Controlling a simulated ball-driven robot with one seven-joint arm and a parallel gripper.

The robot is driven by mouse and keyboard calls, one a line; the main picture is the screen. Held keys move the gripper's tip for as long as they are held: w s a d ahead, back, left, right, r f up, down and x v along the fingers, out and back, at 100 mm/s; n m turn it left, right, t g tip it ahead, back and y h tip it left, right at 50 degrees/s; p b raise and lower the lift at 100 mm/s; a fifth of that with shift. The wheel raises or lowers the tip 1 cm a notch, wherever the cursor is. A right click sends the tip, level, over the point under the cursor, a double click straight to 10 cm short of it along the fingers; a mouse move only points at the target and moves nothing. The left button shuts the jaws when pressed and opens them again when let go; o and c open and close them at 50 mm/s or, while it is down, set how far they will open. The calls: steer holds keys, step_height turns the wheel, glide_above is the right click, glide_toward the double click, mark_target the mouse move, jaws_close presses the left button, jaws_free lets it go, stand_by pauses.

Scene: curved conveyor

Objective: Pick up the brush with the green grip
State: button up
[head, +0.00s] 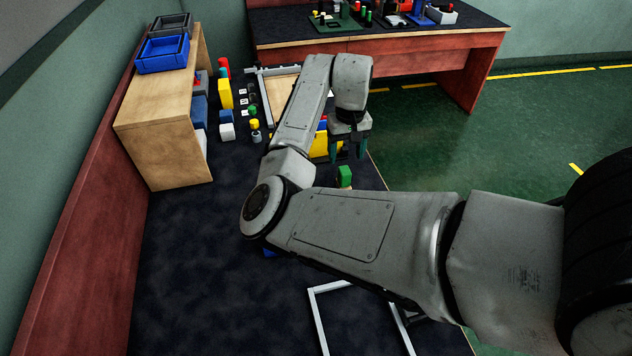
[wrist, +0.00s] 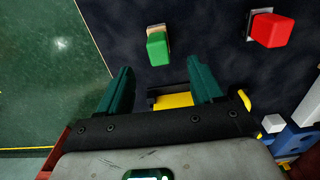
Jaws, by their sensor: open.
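The brush with the green grip (head: 345,174) stands on the dark table top near its right edge, just below my gripper in the head view. In the wrist view the green grip (wrist: 157,48) shows as a block with a pale tan part at one end. My gripper (head: 348,155) is open and empty above the table. In the wrist view its two dark green fingers (wrist: 160,78) are spread apart, and the brush lies beyond their tips, between them sideways. The fingers do not touch it.
A red block on a pale base (wrist: 271,30) stands to the right in the wrist view. A yellow part (wrist: 174,100) shows between the fingers. A white frame (head: 318,318) lies at the table's front.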

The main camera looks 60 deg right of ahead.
mark_target(343, 170)
steer(key=shift+w+f, duration=0.1)
steer(key=shift+f, duration=0.3)
step_height(343, 170, down, 4)
steer(key=shift+f, duration=0.15)
steer(key=shift+d+f, duration=0.15)
steer(key=shift+f, duration=2.65)
steer(key=c, duration=1.2)
